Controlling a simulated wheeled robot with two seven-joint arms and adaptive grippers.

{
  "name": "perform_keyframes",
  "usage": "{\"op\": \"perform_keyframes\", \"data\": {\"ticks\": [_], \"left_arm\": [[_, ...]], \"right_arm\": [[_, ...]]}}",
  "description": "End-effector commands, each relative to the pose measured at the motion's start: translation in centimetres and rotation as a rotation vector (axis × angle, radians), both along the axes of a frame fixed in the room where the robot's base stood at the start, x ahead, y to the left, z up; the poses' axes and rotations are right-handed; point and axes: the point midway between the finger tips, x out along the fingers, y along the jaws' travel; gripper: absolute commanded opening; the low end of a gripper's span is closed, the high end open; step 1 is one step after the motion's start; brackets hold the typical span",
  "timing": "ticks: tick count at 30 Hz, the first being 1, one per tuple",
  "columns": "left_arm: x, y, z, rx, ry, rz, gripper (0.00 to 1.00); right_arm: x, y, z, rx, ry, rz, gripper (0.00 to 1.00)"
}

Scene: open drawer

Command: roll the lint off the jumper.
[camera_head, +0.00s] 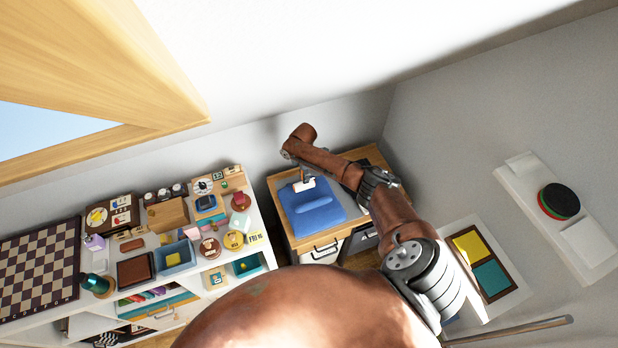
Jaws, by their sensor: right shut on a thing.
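The blue jumper (322,220) lies folded on the wooden top of a small cabinet (286,220) in the head view. My right arm reaches in from the right, and my right gripper (301,172) is over the jumper's far edge. It is shut on the lint roller (304,185), whose white roll shows at the far end of the jumper. Whether the roll touches the cloth I cannot tell. The fingers are small and partly hidden. Lint is too small to make out. My left gripper is not in view.
A white shelf unit (262,220) crowded with small items stands left of the cabinet, with a chequered board (40,265) at far left. A white drawer front with a handle (322,250) faces the near side. A wall shelf (518,185) is at right.

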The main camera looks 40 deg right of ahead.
Motion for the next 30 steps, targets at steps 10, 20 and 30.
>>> {"op": "perform_keyframes", "data": {"ticks": [10, 20, 30], "left_arm": [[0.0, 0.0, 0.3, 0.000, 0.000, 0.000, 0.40], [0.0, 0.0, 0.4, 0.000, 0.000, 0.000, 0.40], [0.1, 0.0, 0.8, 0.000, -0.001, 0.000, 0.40]], "right_arm": [[0.4, 1.5, 0.0, 0.001, 0.000, 0.002, 0.00], [0.8, 3.5, -0.1, 0.000, 0.001, 0.000, 0.00], [0.8, 3.6, 0.3, 0.001, 0.002, 0.001, 0.00]]}}
